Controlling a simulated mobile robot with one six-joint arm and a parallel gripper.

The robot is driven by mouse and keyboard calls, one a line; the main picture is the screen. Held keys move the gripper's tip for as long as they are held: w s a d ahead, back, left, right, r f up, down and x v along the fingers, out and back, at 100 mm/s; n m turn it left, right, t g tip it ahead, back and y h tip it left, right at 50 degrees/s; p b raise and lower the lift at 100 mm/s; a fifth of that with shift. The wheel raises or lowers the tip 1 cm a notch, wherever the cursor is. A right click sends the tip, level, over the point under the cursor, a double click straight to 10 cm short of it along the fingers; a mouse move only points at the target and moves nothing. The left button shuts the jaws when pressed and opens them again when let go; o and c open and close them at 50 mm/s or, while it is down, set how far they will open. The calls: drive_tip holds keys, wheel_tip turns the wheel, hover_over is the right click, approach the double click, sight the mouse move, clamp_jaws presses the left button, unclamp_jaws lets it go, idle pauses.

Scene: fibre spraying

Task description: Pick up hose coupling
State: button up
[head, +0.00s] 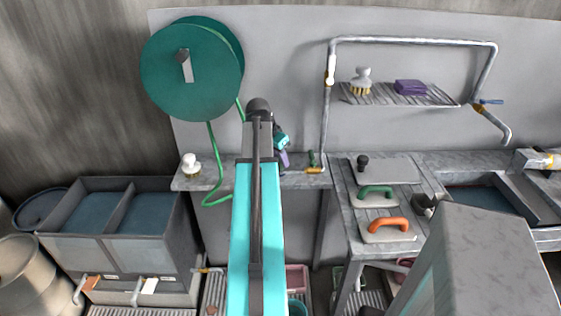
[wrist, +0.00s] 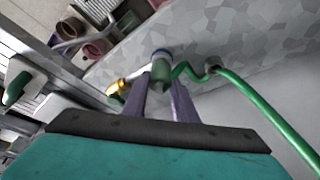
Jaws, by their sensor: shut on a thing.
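The hose coupling (wrist: 160,74) is a short grey-green cylinder with a pale blue ring at its far end. In the wrist view it sits between the tips of the two purple fingers of my gripper (wrist: 162,88), which is shut on it. The green hose (wrist: 260,108) runs from beside the coupling towards the right. In the head view my gripper (head: 284,158) is over the back counter, right of my turquoise arm. The coupling cannot be made out clearly there. The hose (head: 212,150) hangs from the green reel (head: 190,72) and passes behind my arm.
A pipe with an orange-handled fitting (head: 314,170) stands close right of my gripper. A white brush (head: 190,164) is on the counter (head: 215,178) at left. Trowels with green (head: 376,192) and orange handles (head: 388,224) lie on the right bench. A shelf (head: 400,96) hangs above.

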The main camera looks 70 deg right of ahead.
drive_tip(key=shift+r+b, duration=0.3)
drive_tip(key=shift+r, duration=0.9)
drive_tip(key=shift+a+r, duration=0.15)
drive_tip(key=s+a+b, duration=0.2)
drive_tip(key=a+b, duration=0.1)
drive_tip(key=a, duration=0.4)
drive_tip(key=s+a+r+b, duration=0.1)
drive_tip(key=s+a+b, duration=0.1)
drive_tip(key=a, duration=0.6)
drive_tip(key=shift+s+r+b, duration=0.2)
drive_tip(key=shift+s+b, duration=0.2)
drive_tip(key=shift+b, duration=0.5)
